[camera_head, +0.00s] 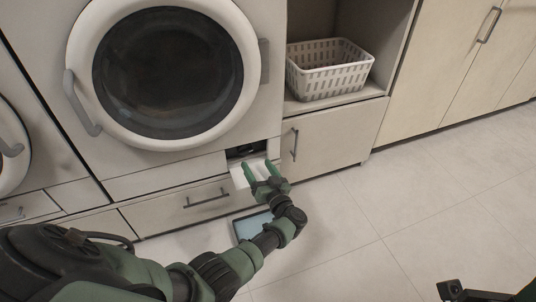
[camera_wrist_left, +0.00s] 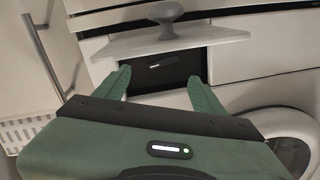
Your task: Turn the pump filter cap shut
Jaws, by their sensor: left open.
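The pump filter recess (camera_head: 246,150) is a dark opening low on the washing machine's front, with its white flap (camera_head: 241,179) folded down. In the left wrist view, which is roughly upside down, a dark cap face with a light bar (camera_wrist_left: 162,66) shows inside the recess. Its turn angle cannot be told. The flap (camera_wrist_left: 215,37) lies across that view, with a grey knob (camera_wrist_left: 168,12) on its far side. My left gripper (camera_head: 260,167) is open and empty in front of the recess, its green fingers apart (camera_wrist_left: 158,85) and clear of the cap.
The washer's round door (camera_head: 168,65) is shut above the recess. A blue shallow tray (camera_head: 246,228) lies on the floor below my left forearm. A white basket (camera_head: 328,72) sits in the shelf at right.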

